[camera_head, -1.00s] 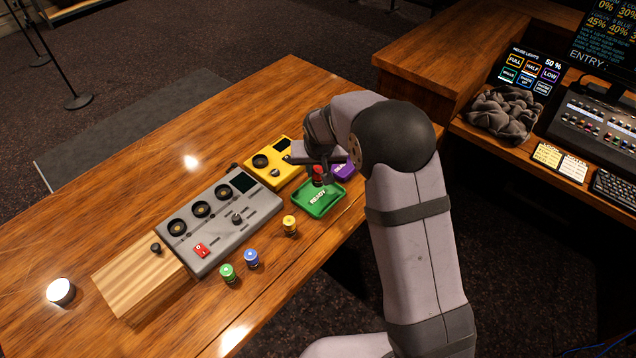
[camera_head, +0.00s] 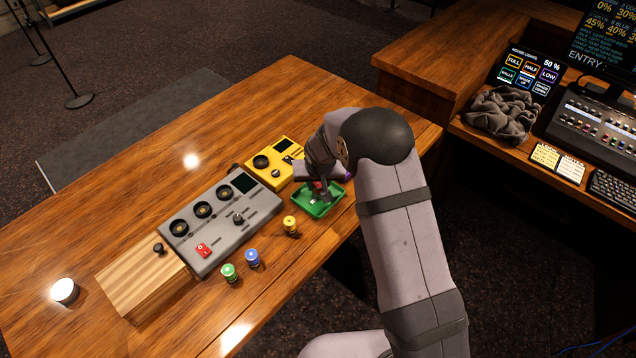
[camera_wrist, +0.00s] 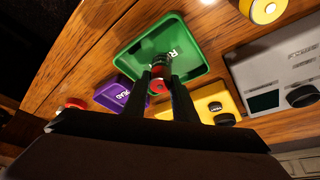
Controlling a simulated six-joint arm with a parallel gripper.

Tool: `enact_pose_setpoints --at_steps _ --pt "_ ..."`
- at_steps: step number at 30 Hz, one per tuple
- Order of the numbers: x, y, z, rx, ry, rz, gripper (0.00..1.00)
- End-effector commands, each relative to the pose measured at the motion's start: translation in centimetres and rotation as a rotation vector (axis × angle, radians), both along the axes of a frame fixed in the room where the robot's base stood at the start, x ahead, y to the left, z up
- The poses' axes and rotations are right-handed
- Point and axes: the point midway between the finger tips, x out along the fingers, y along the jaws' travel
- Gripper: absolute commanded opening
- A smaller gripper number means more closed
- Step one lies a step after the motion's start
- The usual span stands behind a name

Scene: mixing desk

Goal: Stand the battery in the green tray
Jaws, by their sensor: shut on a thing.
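My gripper (camera_head: 321,192) is down at the green tray (camera_head: 335,204), with its fingers shut on a red battery (camera_head: 316,186). In the wrist view the battery (camera_wrist: 158,86) shows between the two dark fingers (camera_wrist: 159,76), over the tray's floor (camera_wrist: 140,58). The battery looks roughly upright. I cannot tell whether its lower end touches the floor. The tray's white lettering is partly covered. In the head view my gripper hides much of the battery.
A purple tray (camera_wrist: 115,94) stands beside the green one, with a red-topped object (camera_wrist: 75,103) near it. A yellow device (camera_head: 270,165) and a grey console (camera_head: 225,220) stand to the left.

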Motion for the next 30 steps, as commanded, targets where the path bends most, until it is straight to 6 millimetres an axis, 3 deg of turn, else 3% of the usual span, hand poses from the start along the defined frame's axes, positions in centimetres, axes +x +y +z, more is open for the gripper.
enact_pose_setpoints --at_steps 4,5,7,21,30 --pt "0.0 0.0 -0.3 0.0 -0.001 0.0 0.0" --pt "0.0 0.0 -0.3 0.0 0.0 0.0 0.27" --pt "0.0 0.0 -0.2 0.0 0.0 0.0 0.44" --pt "-0.1 0.0 0.3 0.0 0.0 -0.001 0.44" --pt "-1.3 0.0 3.4 0.001 -0.003 -0.001 0.44"
